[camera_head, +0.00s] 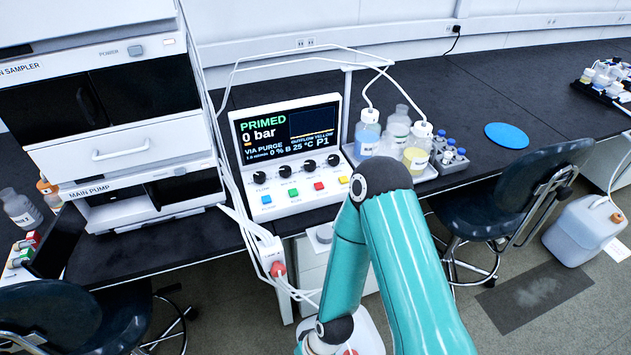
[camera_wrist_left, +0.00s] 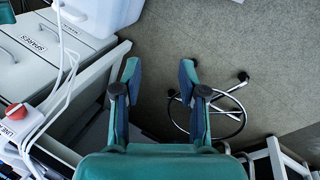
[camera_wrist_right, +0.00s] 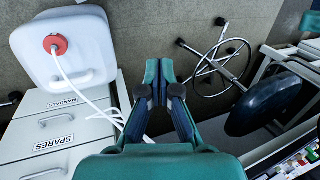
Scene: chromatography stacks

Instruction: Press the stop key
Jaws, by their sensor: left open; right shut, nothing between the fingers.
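The control panel (camera_head: 290,150) stands on the dark bench in the head view, its screen reading PRIMED and 0 bar. Below the screen is a row of black knobs, then blue, green, red and yellow keys. The red key (camera_head: 319,186) is third from the left; the key labels are too small to read, so I cannot confirm which is stop. My left gripper (camera_wrist_left: 159,68) is open and empty above the floor in the left wrist view. My right gripper (camera_wrist_right: 159,66) is shut and empty in the right wrist view. Neither wrist view shows the panel.
My teal arm (camera_head: 412,265) stands in front of the bench, right of the panel. Bottles (camera_head: 367,133) stand in a tray beside the panel. White tubes cross above the panel and hang at its left. The main pump (camera_head: 140,200) stands left. A chair (camera_head: 505,195) is at right.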

